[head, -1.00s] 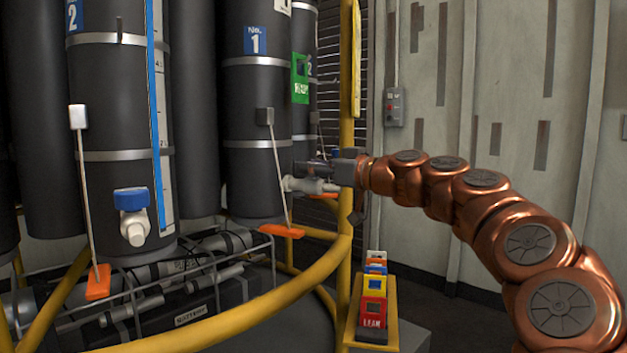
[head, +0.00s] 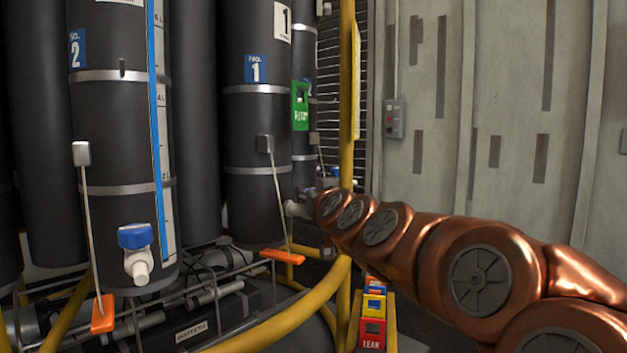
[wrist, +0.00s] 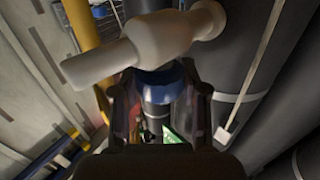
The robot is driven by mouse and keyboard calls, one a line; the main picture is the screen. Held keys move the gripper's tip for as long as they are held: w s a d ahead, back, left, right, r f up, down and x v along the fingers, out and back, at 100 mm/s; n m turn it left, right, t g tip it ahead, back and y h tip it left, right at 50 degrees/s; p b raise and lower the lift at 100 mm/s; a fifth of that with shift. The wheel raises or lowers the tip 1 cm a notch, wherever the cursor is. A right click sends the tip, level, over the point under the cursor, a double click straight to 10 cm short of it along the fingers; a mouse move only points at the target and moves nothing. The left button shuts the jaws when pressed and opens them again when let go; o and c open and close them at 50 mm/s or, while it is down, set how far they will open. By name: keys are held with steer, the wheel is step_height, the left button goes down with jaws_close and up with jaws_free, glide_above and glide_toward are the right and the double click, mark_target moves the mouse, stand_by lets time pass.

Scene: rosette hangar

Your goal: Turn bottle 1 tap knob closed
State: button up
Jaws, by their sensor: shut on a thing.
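Bottle 1 (head: 257,165) is a dark cylinder with a blue "No. 1" label, standing upright in the middle of the head view. Its white tap (head: 297,209) sticks out low on the right side, partly hidden by my copper arm. In the wrist view the pale tap body (wrist: 150,45) crosses the top, with the blue knob (wrist: 160,76) just below it. My gripper (wrist: 160,92) has a dark finger on each side of the blue knob and is shut on it. In the head view my arm hides most of the gripper, and the knob's turn angle cannot be told.
Bottle 2 (head: 118,215) stands left with its own blue tap knob (head: 134,236). Orange tags (head: 282,257) hang on thin rods. A yellow rail (head: 290,311) curves in front, and a yellow post (head: 347,110) rises behind my wrist. Coloured blocks (head: 373,325) sit on a low stand.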

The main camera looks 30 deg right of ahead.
steer(key=shift+r+m+g+h+p, duration=0.25)
steer(key=shift+m+g+h+p, duration=0.85)
steer(key=shift+p, duration=2.05)
steer(key=shift+r+m+g+h+p, duration=0.25)
steer(key=shift+m+h+p, duration=0.9)
steer(key=shift+p, duration=1.95)
steer(key=g+h+p, duration=0.1)
steer(key=h+p, duration=0.1)
steer(key=p, duration=0.2)
steer(key=shift+f, duration=0.1)
steer(key=m+g+h+p, duration=0.1)
steer(key=p, duration=0.2)
steer(key=shift+f+m+g+h+p, duration=0.3)
steer(key=shift+m+g+h+p, duration=0.25)
steer(key=shift+p, duration=0.6)
steer(key=o, duration=1.2)
steer(key=shift+c, duration=0.2)
step_height(320, 180, up, 10)
steer(key=shift+f, duration=0.1)
